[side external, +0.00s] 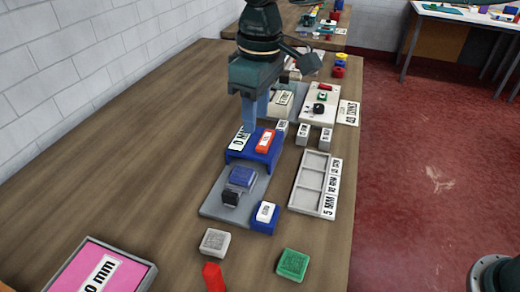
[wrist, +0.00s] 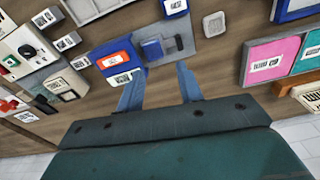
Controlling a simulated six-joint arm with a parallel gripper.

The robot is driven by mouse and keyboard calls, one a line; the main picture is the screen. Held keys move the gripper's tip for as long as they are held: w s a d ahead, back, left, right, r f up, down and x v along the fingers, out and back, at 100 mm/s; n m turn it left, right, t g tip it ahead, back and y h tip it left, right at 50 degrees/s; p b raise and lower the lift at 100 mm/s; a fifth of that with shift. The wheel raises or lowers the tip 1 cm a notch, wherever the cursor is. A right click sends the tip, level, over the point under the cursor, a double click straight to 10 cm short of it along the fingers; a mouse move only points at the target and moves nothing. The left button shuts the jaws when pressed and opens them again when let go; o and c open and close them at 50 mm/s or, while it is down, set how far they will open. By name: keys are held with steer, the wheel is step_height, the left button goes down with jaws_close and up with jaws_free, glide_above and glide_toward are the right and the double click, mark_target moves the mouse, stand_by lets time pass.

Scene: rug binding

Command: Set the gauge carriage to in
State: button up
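A grey plate (side external: 213,208) on the table carries a blue block (side external: 242,176) and a small black block (side external: 230,198); one of these may be the gauge carriage, but I cannot tell. The plate also shows in the wrist view (wrist: 180,30), with the blue block (wrist: 152,48). At its far end stands a blue bridge (side external: 236,156) with a white label and a red labelled block (side external: 265,140) on top. My gripper (side external: 249,128) points down above or beside the bridge's far side, contact unclear. In the wrist view my gripper (wrist: 158,70) has its blue fingers apart, with nothing between them.
A blue box with a white tag (side external: 264,214) stands at the plate's near right corner. A compartment tray (side external: 308,180) with mm labels lies to the right. Grey (side external: 215,242) and green (side external: 294,264) blocks and a pink-faced tray (side external: 104,270) are nearer. The table's left side is clear.

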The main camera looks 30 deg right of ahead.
steer(key=n, duration=0.1)
glide_above(230, 194)
step_height(230, 194, down, 5)
steer(key=shift+r+g, duration=0.1)
steer(key=shift+g, duration=0.2)
step_height(230, 194, down, 14)
steer(key=shift+r, duration=0.1)
stand_by(0.4)
jaws_close()
